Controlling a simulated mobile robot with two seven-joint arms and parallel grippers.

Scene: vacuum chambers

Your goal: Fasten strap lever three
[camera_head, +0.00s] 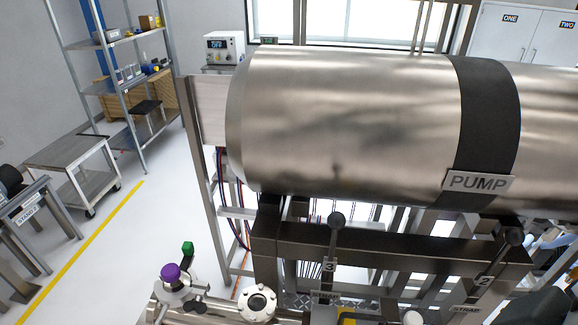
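The lever (331,243) with a dark ball knob stands upright in front of the frame below the big steel cylinder. A small plate marked 3 (328,266) sits on it. A second lever (500,257), beside a plate marked 2 (483,280), leans up to the right. A dark strap (487,120) wraps the steel cylinder (350,120) and carries a PUMP plate (478,182). Whether lever three is fastened cannot be told. Neither gripper can be made out.
A dark support frame (400,248) runs under the cylinder. Below left are a purple knob (170,273), a green knob (188,248) and a round flange (258,302). A cart (75,155) and shelves (125,85) stand at left. Floor there is clear around a yellow line.

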